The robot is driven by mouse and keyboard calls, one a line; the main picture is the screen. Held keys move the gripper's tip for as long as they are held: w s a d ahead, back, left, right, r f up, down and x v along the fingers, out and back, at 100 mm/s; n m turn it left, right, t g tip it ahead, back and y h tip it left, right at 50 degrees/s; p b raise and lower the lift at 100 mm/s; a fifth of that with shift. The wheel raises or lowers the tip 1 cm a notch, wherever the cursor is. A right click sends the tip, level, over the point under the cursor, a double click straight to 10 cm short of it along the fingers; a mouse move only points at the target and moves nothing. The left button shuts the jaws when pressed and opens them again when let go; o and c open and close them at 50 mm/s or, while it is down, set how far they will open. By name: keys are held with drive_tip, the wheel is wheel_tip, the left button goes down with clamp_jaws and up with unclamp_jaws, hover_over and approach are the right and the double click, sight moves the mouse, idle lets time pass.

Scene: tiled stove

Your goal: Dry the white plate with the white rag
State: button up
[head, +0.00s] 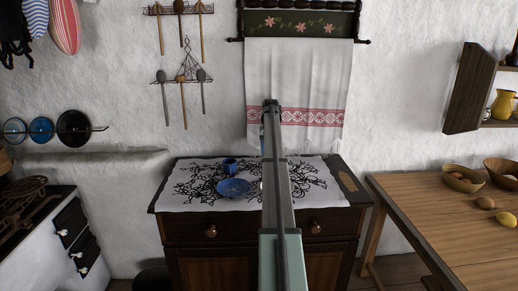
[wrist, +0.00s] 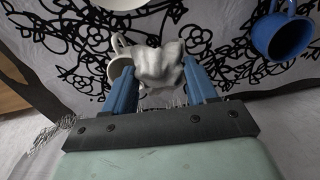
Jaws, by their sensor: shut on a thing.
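My gripper (wrist: 160,66) is shut on the white rag (wrist: 160,68), which is bunched up between its two blue fingers. The rag hangs in front of a cloth with black floral patterns. In the wrist view a white rounded piece (wrist: 116,3) is cut off by the top edge; it may be part of the white plate, but I cannot tell. In the head view my arm hides the gripper and the rag, and I cannot make out a white plate there.
A white cup (wrist: 119,66) shows just behind the rag. A blue mug (head: 230,165) and blue dish (head: 232,187) stand on the patterned cloth (head: 190,196) over a dark cabinet (head: 190,233). A wooden table (head: 440,215) with bowls is at right, a stove at left.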

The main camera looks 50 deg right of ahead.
drive_tip(key=s+a+f, duration=0.2)
drive_tip(key=s+a, duration=0.7)
drive_tip(key=s, duration=0.3)
drive_tip(key=shift+n, duration=0.4)
drive_tip(key=shift+s+f, duration=0.2)
drive_tip(key=shift+f, duration=3.8)
drive_tip(key=shift+w+d, duration=0.65)
drive_tip(key=shift+w, duration=0.05)
drive_tip(key=shift+c, duration=0.4)
drive_tip(key=shift+w+d, duration=0.6)
drive_tip(key=shift+w, duration=0.1)
drive_tip(key=s+a, duration=0.2)
drive_tip(key=shift+s+a, duration=0.2)
drive_tip(key=shift+s, duration=0.15)
drive_tip(key=shift+s+a+r, duration=0.1)
drive_tip(key=shift+r, duration=0.85)
wheel_tip(320, 180, up, 6)
drive_tip(key=shift+r, duration=0.1)
